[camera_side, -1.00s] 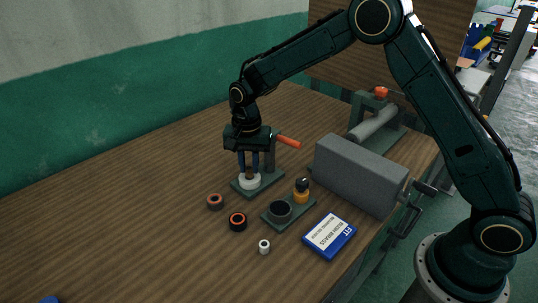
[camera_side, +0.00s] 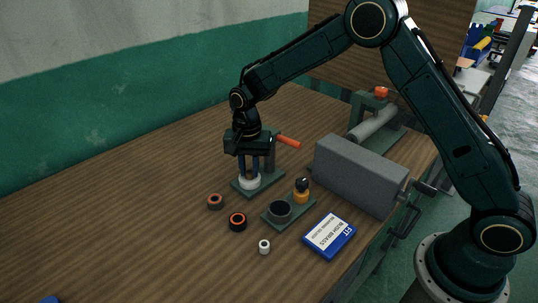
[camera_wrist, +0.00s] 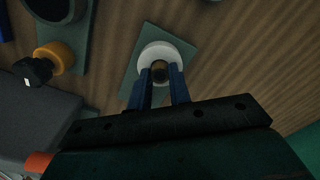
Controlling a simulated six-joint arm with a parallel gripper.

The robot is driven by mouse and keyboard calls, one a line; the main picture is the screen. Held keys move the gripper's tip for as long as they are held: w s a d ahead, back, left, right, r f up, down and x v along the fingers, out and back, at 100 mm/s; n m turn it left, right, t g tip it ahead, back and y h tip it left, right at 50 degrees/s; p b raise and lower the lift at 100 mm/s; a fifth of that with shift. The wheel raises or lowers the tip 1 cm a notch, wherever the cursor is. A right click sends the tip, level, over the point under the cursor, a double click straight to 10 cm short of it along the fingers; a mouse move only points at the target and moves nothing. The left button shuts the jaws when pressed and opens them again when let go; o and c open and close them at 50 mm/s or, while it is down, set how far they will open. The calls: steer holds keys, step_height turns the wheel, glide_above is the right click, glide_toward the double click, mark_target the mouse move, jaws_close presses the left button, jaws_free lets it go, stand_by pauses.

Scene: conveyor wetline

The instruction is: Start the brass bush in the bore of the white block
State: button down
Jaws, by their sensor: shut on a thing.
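The white block (camera_side: 250,183) is a round white ring on a green base plate (camera_side: 272,180) in the side view. It also shows in the wrist view (camera_wrist: 176,49). My gripper (camera_side: 249,174) points straight down over it, with its blue fingertips close to its top. In the wrist view my gripper (camera_wrist: 161,72) is shut on the brass bush (camera_wrist: 159,67), which appears over the middle of the white block. The bush's lower end and the bore are hidden, so I cannot tell whether the bush has entered.
A press frame with a red handle (camera_side: 288,141) stands right behind my gripper.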

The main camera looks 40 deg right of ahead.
steer(key=shift+f, duration=0.15)
steer(key=c, duration=1.2)
jaws_free()
step_height(320, 180, up, 14)
